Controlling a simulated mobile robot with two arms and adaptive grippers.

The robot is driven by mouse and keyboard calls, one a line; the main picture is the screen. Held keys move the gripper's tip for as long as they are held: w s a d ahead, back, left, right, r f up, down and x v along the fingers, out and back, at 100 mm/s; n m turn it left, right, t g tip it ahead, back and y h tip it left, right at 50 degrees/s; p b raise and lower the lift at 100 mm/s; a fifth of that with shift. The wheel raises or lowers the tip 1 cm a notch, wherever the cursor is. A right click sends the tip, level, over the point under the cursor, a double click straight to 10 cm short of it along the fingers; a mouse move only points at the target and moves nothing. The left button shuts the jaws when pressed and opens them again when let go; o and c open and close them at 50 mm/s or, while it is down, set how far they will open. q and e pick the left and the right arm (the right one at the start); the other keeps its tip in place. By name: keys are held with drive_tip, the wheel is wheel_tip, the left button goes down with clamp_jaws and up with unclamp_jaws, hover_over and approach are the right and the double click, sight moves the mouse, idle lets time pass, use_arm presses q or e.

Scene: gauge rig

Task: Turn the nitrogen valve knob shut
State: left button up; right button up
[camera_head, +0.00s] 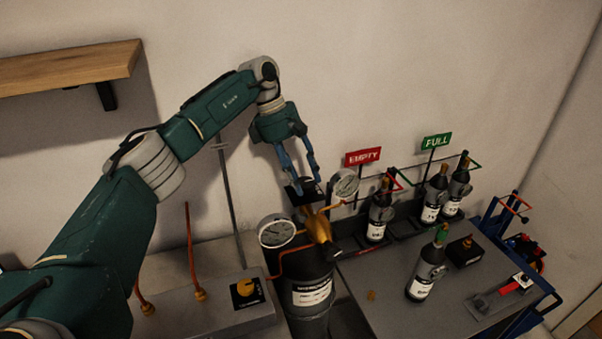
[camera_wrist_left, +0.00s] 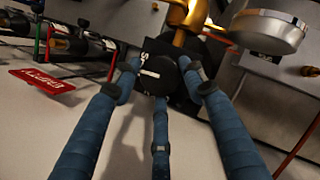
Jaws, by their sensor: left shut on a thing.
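The black valve knob (camera_wrist_left: 158,76), with a white pointer line, sits on a square black plate with white lettering at the brass regulator (camera_head: 318,226). My left gripper (camera_head: 301,186) reaches down to it from above. In the left wrist view its blue fingers (camera_wrist_left: 160,82) close around the knob from both sides and below, shut on it. In the head view the fingers largely hide the knob. The regulator tops a dark cylinder (camera_head: 308,268) with a white label too small to read. My right gripper is in neither view.
Two round gauges (camera_head: 276,231) (camera_head: 345,184) flank the regulator closely. A yellow knob (camera_head: 246,288) is at lower left. Several labelled bottles (camera_head: 424,273) stand right, by red EMPTY (camera_head: 362,157) and green FULL (camera_head: 437,141) signs. A wooden shelf (camera_head: 70,68) is upper left.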

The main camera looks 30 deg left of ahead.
use_arm(q)
drive_tip(key=shift+w+d+r+m, duration=0.15)
drive_tip(key=shift+d+r+m, duration=0.1)
drive_tip(key=shift+m, duration=0.25)
drive_tip(key=o, duration=0.9)
drive_tip(key=shift+o, duration=1.1)
drive_tip(key=shift+d, duration=0.15)
drive_tip(key=shift+a+r, duration=0.1)
drive_tip(key=shift+a, duration=0.1)
drive_tip(key=v, duration=1.1)
drive_tip(key=shift+r, duration=0.4)
drive_tip(key=shift+f, duration=0.1)
